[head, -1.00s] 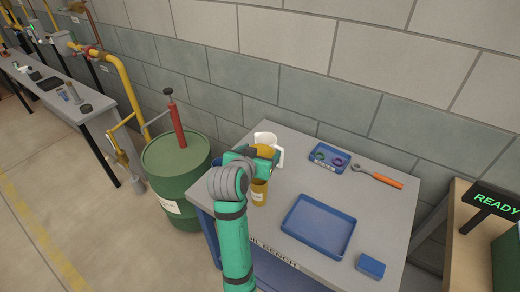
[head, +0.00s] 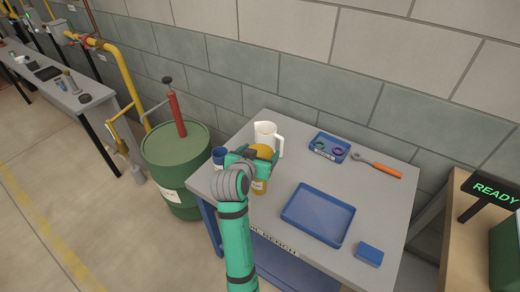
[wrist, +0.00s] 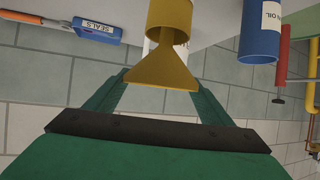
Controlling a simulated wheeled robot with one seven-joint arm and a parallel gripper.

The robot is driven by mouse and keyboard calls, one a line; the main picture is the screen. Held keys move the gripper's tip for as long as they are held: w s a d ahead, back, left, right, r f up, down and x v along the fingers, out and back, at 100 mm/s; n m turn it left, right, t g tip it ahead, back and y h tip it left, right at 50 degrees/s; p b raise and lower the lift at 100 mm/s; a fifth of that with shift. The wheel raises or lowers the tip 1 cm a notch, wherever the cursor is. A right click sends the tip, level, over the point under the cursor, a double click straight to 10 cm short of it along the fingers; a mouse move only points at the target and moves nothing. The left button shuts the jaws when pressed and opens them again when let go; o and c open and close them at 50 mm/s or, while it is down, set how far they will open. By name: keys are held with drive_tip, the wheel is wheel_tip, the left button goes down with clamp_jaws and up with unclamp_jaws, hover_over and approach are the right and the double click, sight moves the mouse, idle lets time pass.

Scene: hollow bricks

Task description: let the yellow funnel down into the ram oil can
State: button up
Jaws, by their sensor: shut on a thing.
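My gripper (head: 262,158) is shut on the yellow funnel (head: 264,150), its wide mouth up and its spout down. In the wrist view the funnel (wrist: 160,76) flares between the fingers. A yellow can (head: 259,188) stands on the bench just below the gripper. In the wrist view this can (wrist: 169,14) lines up with the spout; I cannot tell whether the spout tip is inside the rim. A blue can (head: 218,154) stands to the left. It also shows in the wrist view (wrist: 258,40), its label ending in "OIL". The yellow can's label is not legible.
A white jug (head: 266,132) stands close behind the gripper. A blue seals tray (head: 322,154), an orange-handled wrench (head: 387,171), an empty blue tray (head: 290,214) and a blue block (head: 369,255) lie to the right. A green drum (head: 172,150) stands left of the bench.

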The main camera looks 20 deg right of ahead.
drive_tip(key=shift+f, duration=1.2)
drive_tip(key=shift+f, duration=0.1)
drive_tip(key=o, duration=1.1)
drive_tip(key=v, duration=1)
drive_tip(key=shift+s+a, duration=0.2)
drive_tip(key=shift+s, duration=0.1)
